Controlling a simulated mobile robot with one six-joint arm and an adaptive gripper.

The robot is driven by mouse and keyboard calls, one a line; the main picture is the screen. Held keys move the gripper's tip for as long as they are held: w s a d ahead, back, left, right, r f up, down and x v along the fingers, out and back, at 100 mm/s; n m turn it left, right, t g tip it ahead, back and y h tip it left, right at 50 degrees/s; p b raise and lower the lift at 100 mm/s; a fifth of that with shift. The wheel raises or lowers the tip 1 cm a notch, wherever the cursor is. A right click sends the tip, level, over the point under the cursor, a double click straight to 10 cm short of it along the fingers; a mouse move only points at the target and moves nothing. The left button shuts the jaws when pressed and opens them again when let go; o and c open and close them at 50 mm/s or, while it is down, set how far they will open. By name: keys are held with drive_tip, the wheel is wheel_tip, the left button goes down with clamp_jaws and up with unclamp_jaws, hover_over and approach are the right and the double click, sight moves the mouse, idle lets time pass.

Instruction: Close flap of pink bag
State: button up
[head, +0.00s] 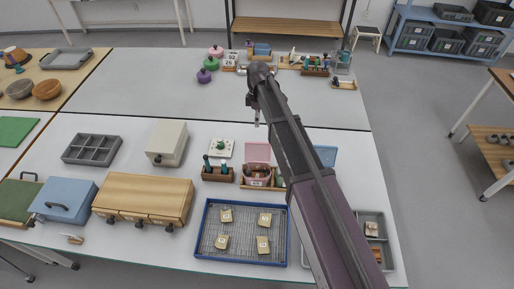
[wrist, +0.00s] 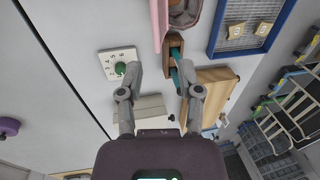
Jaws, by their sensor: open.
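The pink bag (head: 258,181) stands on the white table in the head view, behind the blue-rimmed tray. Its pale pink flap (head: 258,152) stands up at the back, so the bag looks open. My arm passes just to the right of it. In the wrist view the flap (wrist: 158,28) is a pink strip at the top, and part of the bag (wrist: 184,12) shows beside it, cut by the frame edge. My gripper (wrist: 157,72) is open, with nothing seen between its fingers, and apart from the bag. In the head view its fingers are hard to make out.
A wooden holder with teal-handled tools (head: 217,173) stands left of the bag, near a white dial panel (head: 220,148). The blue-rimmed tray (head: 200,232) holds several tan tiles. A wooden box (head: 145,190) is further left. The back table's middle is clear.

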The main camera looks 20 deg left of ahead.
sight(257, 148)
drive_tip(key=shift+f, duration=0.1)
drive_tip(key=f+b, duration=0.4)
drive_tip(key=s+f+b, duration=0.1)
drive_tip(key=f+b, duration=0.4)
drive_tip(key=s+f+b, duration=0.1)
drive_tip(key=f+b, duration=0.3)
drive_tip(key=shift+s+d+f, duration=0.15)
drive_tip(key=shift+s+d, duration=0.05)
drive_tip(key=shift+d, duration=0.15)
idle(0.4)
clamp_jaws()
idle(0.5)
